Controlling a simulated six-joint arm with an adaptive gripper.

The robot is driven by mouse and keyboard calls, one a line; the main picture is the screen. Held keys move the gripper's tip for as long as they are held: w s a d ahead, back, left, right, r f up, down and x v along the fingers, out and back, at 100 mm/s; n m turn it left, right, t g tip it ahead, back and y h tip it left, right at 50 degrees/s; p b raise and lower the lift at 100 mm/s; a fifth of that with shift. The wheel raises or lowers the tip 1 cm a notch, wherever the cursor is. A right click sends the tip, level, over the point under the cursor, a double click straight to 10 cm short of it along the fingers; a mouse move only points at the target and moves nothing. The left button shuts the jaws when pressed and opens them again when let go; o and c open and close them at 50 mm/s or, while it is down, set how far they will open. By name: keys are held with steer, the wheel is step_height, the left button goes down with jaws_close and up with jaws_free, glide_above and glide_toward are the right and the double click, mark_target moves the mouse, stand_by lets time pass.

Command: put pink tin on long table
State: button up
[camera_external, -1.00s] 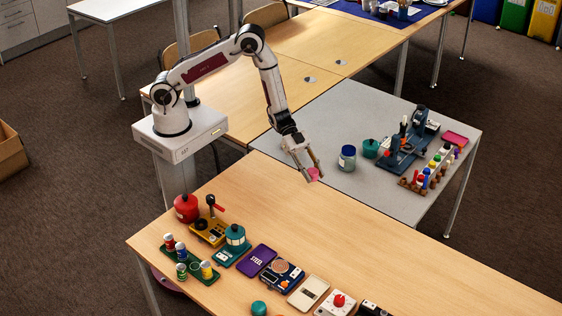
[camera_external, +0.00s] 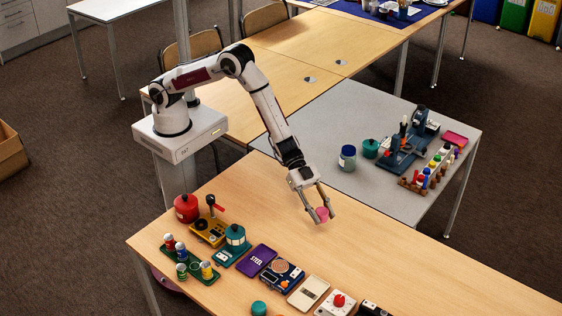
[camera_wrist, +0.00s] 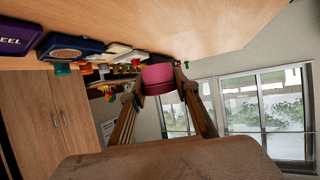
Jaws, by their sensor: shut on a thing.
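The pink tin (camera_external: 322,214) is held between the fingertips of my gripper (camera_external: 324,216). It also shows in the wrist view (camera_wrist: 158,78), between the two fingers. My gripper is shut on it. In the external view my gripper and the tin appear over the long wooden table (camera_external: 420,262), near its far edge. The tin's exact height above the table is hard to tell. The tabletop fills the top of the wrist view (camera_wrist: 200,22).
Along the table's near side stand a red pot (camera_external: 186,208), a yellow device (camera_external: 208,231), a purple STEEL plate (camera_external: 256,260), a blue scale (camera_external: 282,275) and other items. The grey table (camera_external: 330,115) behind holds a blue jar (camera_external: 347,158). The wooden tabletop right of my gripper is clear.

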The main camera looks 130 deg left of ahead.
steer(key=shift+w+d+r+n+t+y, duration=0.15)
steer(key=shift+w+d+r+n+y, duration=1.05)
steer(key=shift+d, duration=4.2)
steer(key=shift+w+d+r+n+t+y, duration=0.4)
steer(key=shift+d+r, duration=1.6)
steer(key=shift+d, duration=3.35)
steer(key=shift+w+d+r+n+g+y, duration=0.1)
steer(key=shift+w+d+r+n+y, duration=1.1)
steer(key=shift+d, duration=4.2)
steer(key=s+d+f+n+y, duration=0.1)
steer(key=s+d+n+y, duration=0.25)
steer(key=s+d, duration=0.35)
steer(key=s+a+f+n+g+y, duration=0.3)
steer(key=s+f+y, duration=0.1)
steer(key=f, duration=0.3)
steer(key=shift+s+f, duration=0.25)
steer(key=shift+s, duration=0.65)
